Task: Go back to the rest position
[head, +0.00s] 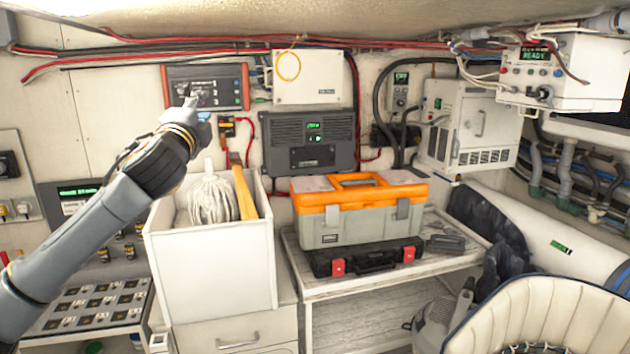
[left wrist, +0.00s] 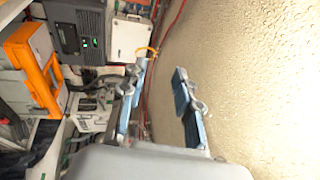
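My left arm reaches in from the left in the head view and points up and away. Its gripper (head: 192,102) is in front of the dark control panel with red ends (head: 225,87) on the back wall. I cannot tell from the head view whether it touches the panel. In the left wrist view the two fingers of the left gripper (left wrist: 162,72) stand apart with nothing between them. My right gripper is in neither view.
An orange-topped toolbox (head: 350,232) sits on a black case (head: 365,258) on the shelf. A cream seat (head: 545,315) is at front right. Red cables (head: 260,43) run along the wall.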

